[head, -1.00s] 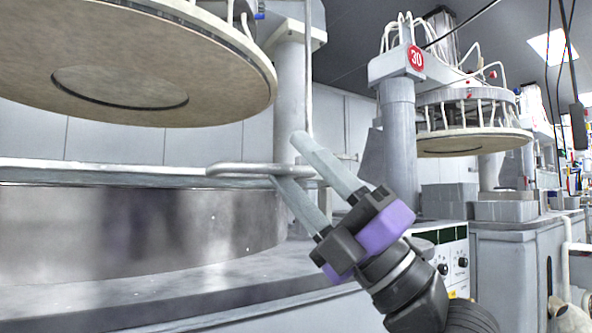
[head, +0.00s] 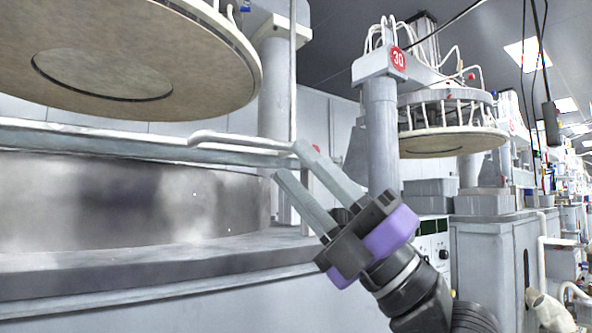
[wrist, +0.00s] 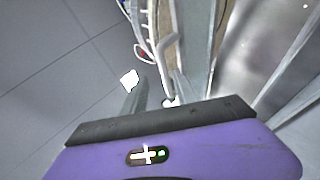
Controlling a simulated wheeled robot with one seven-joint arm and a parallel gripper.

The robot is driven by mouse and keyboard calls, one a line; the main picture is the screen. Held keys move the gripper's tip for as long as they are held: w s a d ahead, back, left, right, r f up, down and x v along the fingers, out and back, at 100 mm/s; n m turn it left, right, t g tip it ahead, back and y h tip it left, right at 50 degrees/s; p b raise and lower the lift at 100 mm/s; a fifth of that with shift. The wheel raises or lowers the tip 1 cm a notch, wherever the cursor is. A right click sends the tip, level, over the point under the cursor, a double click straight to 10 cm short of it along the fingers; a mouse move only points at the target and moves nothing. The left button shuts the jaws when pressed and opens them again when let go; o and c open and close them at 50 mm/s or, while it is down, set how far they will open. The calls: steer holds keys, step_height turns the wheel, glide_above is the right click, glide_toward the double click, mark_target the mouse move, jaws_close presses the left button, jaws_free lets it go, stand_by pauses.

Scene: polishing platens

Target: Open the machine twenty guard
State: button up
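The guard shows in the head view as a long pale rail (head: 90,142) along the top of a broad metal drum (head: 120,205). A looped bar handle (head: 235,142) sticks out from its right end. My gripper (head: 290,161) has its two grey fingers apart, with the handle's right end at the fingertips. The fingers partly hide that end, and I cannot tell whether they touch it. In the wrist view my gripper (wrist: 155,95) shows its fingers apart, with a pale bar (wrist: 168,45) just beyond them. No machine twenty label is visible.
A large round upper platen (head: 130,70) hangs over the drum, with a grey column (head: 278,90) behind. Machine 30 (head: 398,59) stands behind to the right, with grey bins (head: 430,188) and a control panel (head: 435,240) below. Cables (head: 549,100) hang at right.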

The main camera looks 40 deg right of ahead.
steer(key=shift+s+d+f, duration=0.2)
steer(key=shift+d+f, duration=0.1)
steer(key=shift+f, duration=0.4)
steer(key=shift+s+d+f, duration=0.2)
steer(key=shift+d+f, duration=0.1)
steer(key=shift+f, duration=0.4)
